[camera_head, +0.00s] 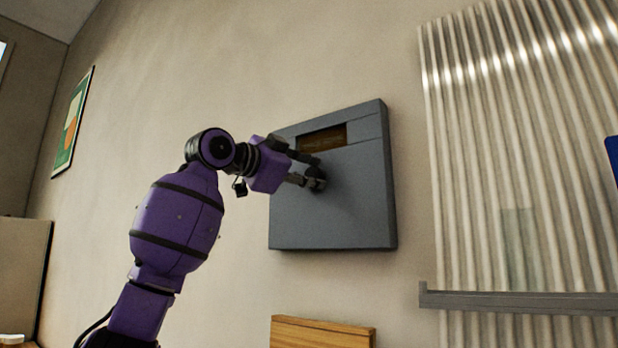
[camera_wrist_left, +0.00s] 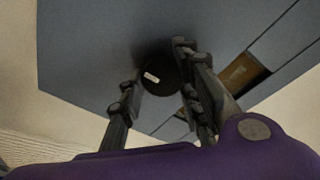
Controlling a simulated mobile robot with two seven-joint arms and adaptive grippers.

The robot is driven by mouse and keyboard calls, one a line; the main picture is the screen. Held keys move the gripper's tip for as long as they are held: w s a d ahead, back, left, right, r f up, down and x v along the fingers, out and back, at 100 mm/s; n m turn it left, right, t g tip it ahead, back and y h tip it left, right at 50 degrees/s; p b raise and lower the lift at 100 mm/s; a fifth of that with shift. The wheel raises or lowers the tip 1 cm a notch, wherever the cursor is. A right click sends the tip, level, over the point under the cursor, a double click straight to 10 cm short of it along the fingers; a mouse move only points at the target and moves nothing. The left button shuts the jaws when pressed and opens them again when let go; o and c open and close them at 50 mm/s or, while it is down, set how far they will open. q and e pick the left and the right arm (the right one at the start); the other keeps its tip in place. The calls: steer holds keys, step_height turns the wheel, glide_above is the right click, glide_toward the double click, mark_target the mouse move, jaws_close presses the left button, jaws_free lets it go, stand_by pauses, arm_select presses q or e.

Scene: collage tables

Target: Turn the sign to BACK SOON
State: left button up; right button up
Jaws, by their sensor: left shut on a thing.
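The sign is a grey square panel (camera_head: 335,215) mounted on the wall, with a dark brown window (camera_head: 322,139) near its top; its lettering is too dim to read. A round black knob (camera_wrist_left: 160,76) with a short white mark sits on the panel below the window. My left gripper (camera_head: 312,177) is at the panel's front, its fingers shut on the knob. In the left wrist view the fingers (camera_wrist_left: 160,90) lie on either side of the knob. The window (camera_wrist_left: 238,75) also shows there, at the right, partly behind a finger. My right gripper is not in view.
A corrugated translucent sheet (camera_head: 515,150) with a grey rail (camera_head: 515,301) stands to the right of the panel. A wooden board (camera_head: 322,333) is below it. A framed picture (camera_head: 72,124) hangs on the wall at the left. The wall around the panel is bare.

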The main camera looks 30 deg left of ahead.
arm_select(q)
steer(key=o, duration=1)
steer(key=shift+w+d+f, duration=0.2)
steer(key=shift+f, duration=0.3)
steer(key=shift+c, duration=0.2)
steer(key=shift+o, duration=0.5)
steer(key=shift+s+r, duration=0.2)
steer(key=shift+a, duration=0.1)
steer(key=v, duration=1.2)
steer(key=shift+w, duration=0.1)
